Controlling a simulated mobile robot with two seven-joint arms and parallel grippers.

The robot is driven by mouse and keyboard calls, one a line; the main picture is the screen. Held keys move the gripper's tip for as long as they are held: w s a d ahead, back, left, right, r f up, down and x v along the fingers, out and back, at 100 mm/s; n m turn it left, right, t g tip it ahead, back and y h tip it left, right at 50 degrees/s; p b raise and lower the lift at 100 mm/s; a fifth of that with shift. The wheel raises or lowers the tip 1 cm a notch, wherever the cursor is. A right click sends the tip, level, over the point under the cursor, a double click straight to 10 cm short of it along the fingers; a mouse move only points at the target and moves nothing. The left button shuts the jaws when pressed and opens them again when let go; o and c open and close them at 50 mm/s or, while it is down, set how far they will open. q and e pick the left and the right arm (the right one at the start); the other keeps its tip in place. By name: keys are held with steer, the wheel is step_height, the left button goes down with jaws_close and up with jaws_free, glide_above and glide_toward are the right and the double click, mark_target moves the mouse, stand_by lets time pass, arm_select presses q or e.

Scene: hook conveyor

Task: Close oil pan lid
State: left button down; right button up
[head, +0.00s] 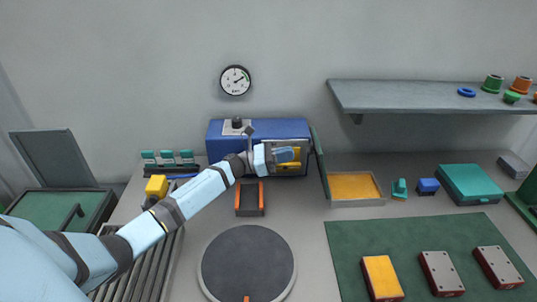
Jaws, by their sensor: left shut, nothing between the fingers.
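The oil pan (379,202) is a shallow grey box with an amber inside, right of centre on the bench. A dark green panel (319,165), which looks like its lid, stands upright along the left side of the pan, so the pan is open. My left gripper (292,155) is shut and empty, left of the upright panel and in front of the blue machine. A small gap seems to lie between fingertips and panel, but depth is hard to judge. My right gripper is not in view.
The blue machine (225,149) stands behind the gripper. An orange-sided holder (250,211) and a round dark plate (247,264) lie below my arm. Right of the pan are a small teal part (399,188), a blue block (428,186) and a teal case (469,183). A shelf (430,97) overhangs.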

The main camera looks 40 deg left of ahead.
arm_select(q)
steer(key=x, duration=0.3)
steer(key=shift+w+d+p, duration=0.25)
steer(key=shift+d+p, duration=0.05)
steer(key=shift+p, duration=0.1)
steer(key=shift+r, duration=0.15)
steer(key=w+d+r+g+y+p, duration=0.2)
steer(key=d+p, duration=0.1)
steer(key=w+d+r+y+p, duration=0.1)
steer(key=shift+w+d+r+g+y, duration=0.1)
steer(key=shift+w+d+g+y, duration=0.2)
steer(key=shift+w+g+y, duration=0.1)
steer(key=r+b+x, duration=0.1)
steer(key=b+x, duration=0.4)
steer(key=x, duration=0.3)
steer(key=shift+d+f, duration=0.4)
steer(key=shift+d, duration=0.05)
